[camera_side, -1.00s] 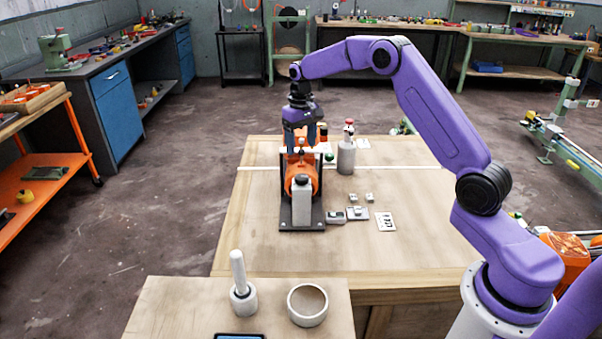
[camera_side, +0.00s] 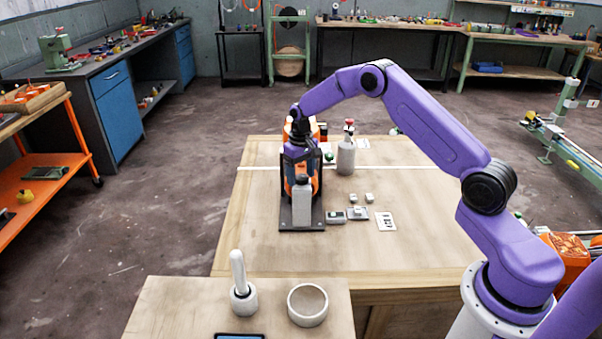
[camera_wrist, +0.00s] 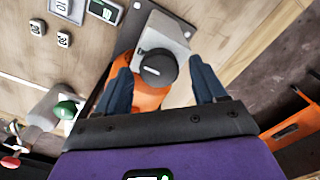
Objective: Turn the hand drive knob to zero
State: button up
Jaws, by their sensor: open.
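The ring inverter is an orange body (camera_side: 314,183) on a dark base plate (camera_side: 286,222), with a light grey box (camera_side: 302,208) at its front. A round dark knob (camera_wrist: 158,68) tops that grey box in the wrist view; I take it for the hand drive knob. Its pointer or scale cannot be read. My gripper (camera_side: 301,178) is low over the inverter, just behind the grey box. In the wrist view my gripper (camera_wrist: 160,85) has its two blue fingers apart, one on each side of the knob. I cannot tell whether they touch it.
A grey cylinder with a red top (camera_side: 346,155) stands right of the inverter. Small boxes (camera_side: 357,213) and a white card (camera_side: 385,221) lie to its right. A pestle (camera_side: 241,285) and a round bowl (camera_side: 308,304) are on the front table. The left tabletop is bare.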

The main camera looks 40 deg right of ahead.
jog(key=c, duration=1.1)
jog(key=shift+o, duration=0.2)
